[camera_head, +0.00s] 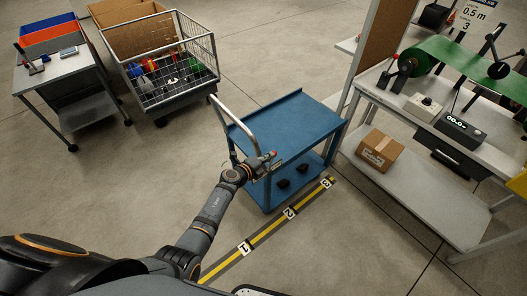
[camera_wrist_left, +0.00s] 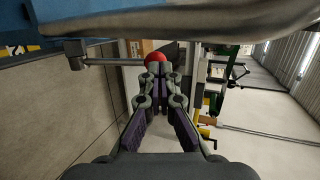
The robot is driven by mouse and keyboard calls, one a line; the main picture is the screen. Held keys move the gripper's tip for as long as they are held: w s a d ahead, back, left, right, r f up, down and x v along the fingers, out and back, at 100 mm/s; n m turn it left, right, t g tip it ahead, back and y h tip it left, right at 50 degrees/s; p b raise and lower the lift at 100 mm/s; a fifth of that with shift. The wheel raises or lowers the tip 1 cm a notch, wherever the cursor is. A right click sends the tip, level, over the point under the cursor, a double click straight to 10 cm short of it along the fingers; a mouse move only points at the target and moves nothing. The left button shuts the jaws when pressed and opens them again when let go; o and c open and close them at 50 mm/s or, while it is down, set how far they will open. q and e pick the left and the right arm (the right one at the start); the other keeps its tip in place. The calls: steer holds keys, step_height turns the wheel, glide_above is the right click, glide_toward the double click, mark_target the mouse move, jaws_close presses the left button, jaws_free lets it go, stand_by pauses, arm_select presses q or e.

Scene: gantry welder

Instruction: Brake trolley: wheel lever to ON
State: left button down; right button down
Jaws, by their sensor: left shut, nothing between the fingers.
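The blue trolley (camera_head: 290,120) stands in the middle of the head view, with a grey tube handle (camera_head: 236,122) at its left end. A lever with a red ball knob (camera_head: 273,153) is at its near left corner. In the left wrist view the lever is a grey rod (camera_wrist_left: 105,62) ending in the red knob (camera_wrist_left: 155,59). My left gripper (camera_head: 266,158) is at the knob; its fingers (camera_wrist_left: 155,77) are shut and empty, with the tips overlapping the knob's lower edge. I cannot tell whether they touch. ON or OFF marks are not readable. My right gripper is not in view.
Yellow-black floor tape (camera_head: 265,234) with number marks runs along the trolley's near side. A workbench (camera_head: 420,205) with a cardboard box (camera_head: 380,149) stands at right. A wire cart (camera_head: 175,75) stands behind left. The trolley handle (camera_wrist_left: 200,22) crosses the top of the wrist view.

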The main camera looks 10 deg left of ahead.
mark_target(276, 154)
arm_select(q)
steer(key=shift+w+d+f, duration=0.1)
steer(key=shift+w+d, duration=0.65)
steer(key=shift+w, duration=0.3)
steer(key=shift+w+d, duration=0.45)
steer(key=shift+w, duration=0.1)
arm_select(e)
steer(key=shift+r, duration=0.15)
